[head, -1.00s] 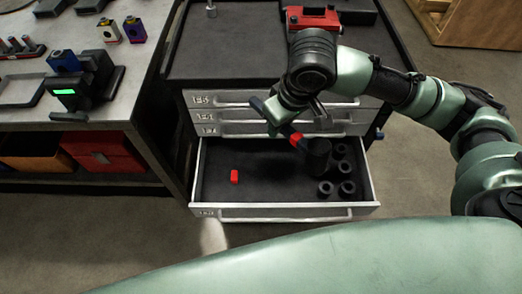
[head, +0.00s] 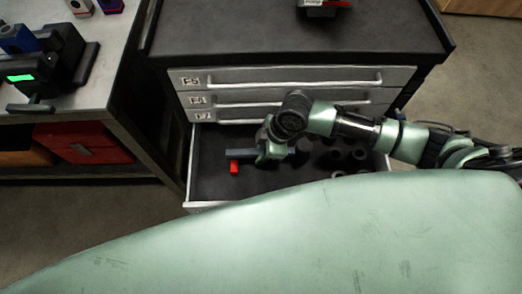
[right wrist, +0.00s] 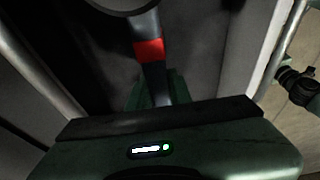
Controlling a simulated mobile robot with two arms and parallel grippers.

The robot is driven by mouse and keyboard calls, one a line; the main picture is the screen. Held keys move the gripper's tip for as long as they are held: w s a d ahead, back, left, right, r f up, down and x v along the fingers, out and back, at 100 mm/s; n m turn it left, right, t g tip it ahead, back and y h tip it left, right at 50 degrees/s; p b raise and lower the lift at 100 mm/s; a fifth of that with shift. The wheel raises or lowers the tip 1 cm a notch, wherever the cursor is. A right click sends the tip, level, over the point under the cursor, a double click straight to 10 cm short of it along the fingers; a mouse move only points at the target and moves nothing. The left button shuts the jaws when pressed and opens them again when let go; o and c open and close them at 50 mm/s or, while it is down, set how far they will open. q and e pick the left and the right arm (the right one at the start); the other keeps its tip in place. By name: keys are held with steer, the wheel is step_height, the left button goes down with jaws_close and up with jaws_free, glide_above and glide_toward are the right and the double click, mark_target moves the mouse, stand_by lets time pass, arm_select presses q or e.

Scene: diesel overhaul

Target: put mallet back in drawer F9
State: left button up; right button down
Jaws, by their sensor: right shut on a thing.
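The mallet has a dark blue-grey handle (head: 241,154) and a red band that shows in the right wrist view (right wrist: 149,50), with a round black end at the top edge there. My right gripper (head: 269,154) is shut on the handle, which lies roughly level across the picture over the open drawer (head: 207,172). I cannot tell whether the mallet touches the drawer floor. The green fingers (right wrist: 157,92) grip the handle in the right wrist view. Most of the drawer front is hidden by my body, and its label is not readable. My left gripper is not in view.
Shut drawers (head: 290,79) are above. A workbench (head: 85,85) stands at the left.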

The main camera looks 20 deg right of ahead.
step_height(320, 180, down, 5)
steer(key=b, duration=0.5)
steer(key=shift+w+f+b, duration=0.1)
steer(key=shift+f+b, duration=0.05)
steer(key=shift+b, duration=0.2)
steer(key=shift+f, duration=0.45)
steer(key=shift+p, duration=0.3)
steer(key=shift+p, duration=0.35)
steer(key=shift+f, duration=0.15)
